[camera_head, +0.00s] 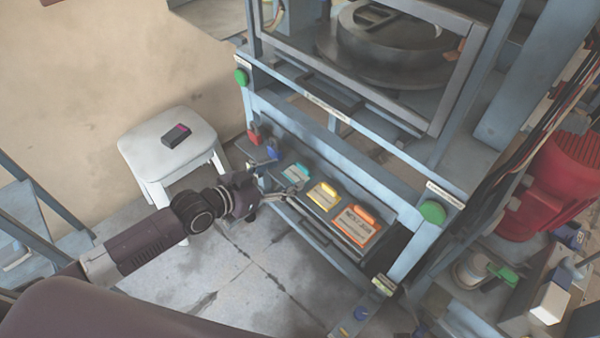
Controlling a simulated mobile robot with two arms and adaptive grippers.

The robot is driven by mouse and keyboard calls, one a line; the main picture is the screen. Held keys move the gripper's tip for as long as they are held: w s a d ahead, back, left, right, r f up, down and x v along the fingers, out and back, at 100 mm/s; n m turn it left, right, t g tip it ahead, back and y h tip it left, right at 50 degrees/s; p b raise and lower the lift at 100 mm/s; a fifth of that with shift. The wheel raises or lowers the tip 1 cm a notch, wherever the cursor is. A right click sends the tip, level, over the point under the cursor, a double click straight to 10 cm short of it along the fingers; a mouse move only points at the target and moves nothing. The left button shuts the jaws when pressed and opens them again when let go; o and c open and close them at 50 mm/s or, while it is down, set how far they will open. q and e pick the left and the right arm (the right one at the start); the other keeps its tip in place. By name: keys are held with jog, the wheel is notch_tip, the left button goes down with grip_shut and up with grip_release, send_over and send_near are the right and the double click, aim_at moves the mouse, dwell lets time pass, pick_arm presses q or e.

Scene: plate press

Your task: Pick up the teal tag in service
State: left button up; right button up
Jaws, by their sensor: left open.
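The teal tag (297,173) lies at the left end of a row of tags on the dark tray (345,243) at the front of the blue press. A yellow tag (323,196) and an orange tag (355,225) lie to its right. My left gripper (286,192) is open, with its fingers at the tray's left end, just in front of the teal tag. Whether a finger touches the tag I cannot tell. My right gripper is not in view.
The press frame (350,125) rises behind the tray, with green buttons (432,212) on its front. A white stool (167,142) with a dark device (176,136) stands at the left. A red machine (560,170) is at the right. The tiled floor in front is clear.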

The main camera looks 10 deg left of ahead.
aim_at(301, 170)
pick_arm(q)
jog(key=x, duration=0.3)
jog(key=shift+w+d+f+b, duration=0.2)
jog(key=shift+d+b, duration=0.1)
jog(key=shift+b, duration=0.1)
jog(key=shift+w+d+f, duration=0.2)
jog(key=shift+w+d, duration=0.05)
jog(key=shift+w, duration=0.1)
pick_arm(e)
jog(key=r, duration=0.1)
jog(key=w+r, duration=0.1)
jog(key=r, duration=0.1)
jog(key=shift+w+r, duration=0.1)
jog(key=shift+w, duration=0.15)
pick_arm(q)
jog(key=shift+c, duration=0.6)
jog(key=c, duration=0.8)
